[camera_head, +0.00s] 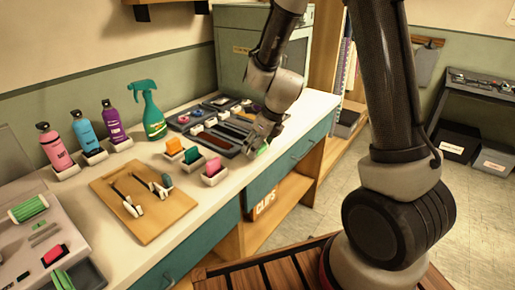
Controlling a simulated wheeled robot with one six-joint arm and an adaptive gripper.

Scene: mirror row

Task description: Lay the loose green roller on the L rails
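My gripper (256,142) is low over the far right part of the counter, near its front edge. A small bright green piece (264,149) shows right at its fingertips; it may be the loose green roller, but it is mostly hidden. I cannot tell whether the fingers are closed on it. A ribbed green roller (28,208) lies on a grey unit (75,238) at the left end of the counter. No L mark is readable, so I cannot tell which rails are the L rails.
A wooden board (165,215) with two dark-handled tools lies mid-counter. Small holders with orange, green and pink blocks (213,167) stand between it and my gripper. A green spray bottle (150,112) and several coloured bottles (110,122) stand behind. A dark tray (215,128) lies beside my gripper.

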